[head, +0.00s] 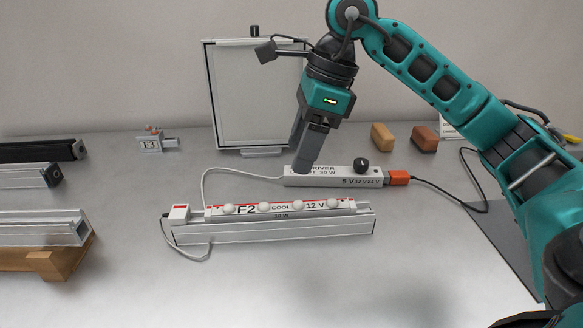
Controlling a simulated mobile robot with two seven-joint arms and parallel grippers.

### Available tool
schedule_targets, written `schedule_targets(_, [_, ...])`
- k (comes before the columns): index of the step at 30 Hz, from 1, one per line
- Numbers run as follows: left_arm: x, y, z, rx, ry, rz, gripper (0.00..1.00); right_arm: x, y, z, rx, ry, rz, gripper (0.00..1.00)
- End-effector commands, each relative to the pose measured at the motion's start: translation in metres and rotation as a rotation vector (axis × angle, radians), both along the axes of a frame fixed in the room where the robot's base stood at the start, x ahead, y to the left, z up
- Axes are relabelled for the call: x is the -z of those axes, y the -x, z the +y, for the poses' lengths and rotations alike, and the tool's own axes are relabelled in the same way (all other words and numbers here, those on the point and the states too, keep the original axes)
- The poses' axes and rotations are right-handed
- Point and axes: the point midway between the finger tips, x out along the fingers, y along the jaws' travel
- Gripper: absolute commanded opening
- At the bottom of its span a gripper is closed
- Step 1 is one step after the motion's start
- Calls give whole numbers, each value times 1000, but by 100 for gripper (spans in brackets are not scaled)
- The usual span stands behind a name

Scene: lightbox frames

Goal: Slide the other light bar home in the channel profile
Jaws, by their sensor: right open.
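A white light bar (281,208) marked F2, COOL, 12 V and 10 W has several round white domes on top. It lies lengthwise along the pale channel profile (290,232), its printed face showing above the front wall. Whether it is fully seated cannot be told. A small white end block (180,213) with a red mark and a cable is at the bar's left. My right gripper (301,168) is open and points down behind the bar, at the driver box; contact with the box cannot be told. My left gripper is out of view.
The white driver box (345,180) has a black knob and an orange plug (398,177). A framed panel (250,95) stands behind. Profiles (35,230) and a wooden block (48,262) lie left. A tag E3 (150,142) stands back left. The front table is clear.

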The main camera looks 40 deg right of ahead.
Motion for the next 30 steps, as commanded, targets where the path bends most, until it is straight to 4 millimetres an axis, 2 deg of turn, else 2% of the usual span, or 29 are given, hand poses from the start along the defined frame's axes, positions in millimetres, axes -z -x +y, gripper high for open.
schedule_targets(1, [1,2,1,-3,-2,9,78,-10,1,-2,2,0,-3,61])
schedule_targets(6, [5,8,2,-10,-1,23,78,-22,3,-6,2,-1,0,61])
schedule_targets(20, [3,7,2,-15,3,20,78,-24,4,-7,18,-3,6,62])
schedule_targets(25, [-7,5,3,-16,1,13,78,-26,3,-7,172,-35,47,62])
schedule_targets(30, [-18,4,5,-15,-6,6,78,-25,2,-8,476,-96,129,62])
